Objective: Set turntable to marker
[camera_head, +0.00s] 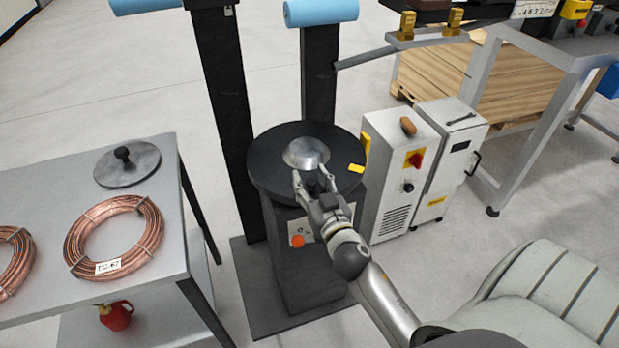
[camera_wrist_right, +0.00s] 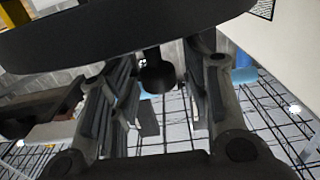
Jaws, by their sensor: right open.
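The turntable (camera_head: 270,146) is a black round disc on a dark pedestal, with a silver dome (camera_head: 305,150) in its middle. A yellow mark (camera_head: 356,169) lies on its right rim, and an upright yellow marker (camera_head: 366,152) stands just beyond, a little farther back; the two are not lined up. My right gripper (camera_head: 311,178) is at the disc's front part, open. In the right wrist view the disc's dark edge (camera_wrist_right: 120,35) crosses the top, and a black knob (camera_wrist_right: 157,76) shows between the open fingers (camera_wrist_right: 160,95). Contact with the knob cannot be told. My left gripper is out of view.
A grey table (camera_head: 45,185) at left holds copper coils (camera_head: 115,238) and a round knobbed plate (camera_head: 127,165). Dark posts with blue rollers (camera_head: 320,12) stand behind the turntable. White control cabinets (camera_head: 400,180) stand close on its right. A padded seat (camera_head: 560,290) is at lower right.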

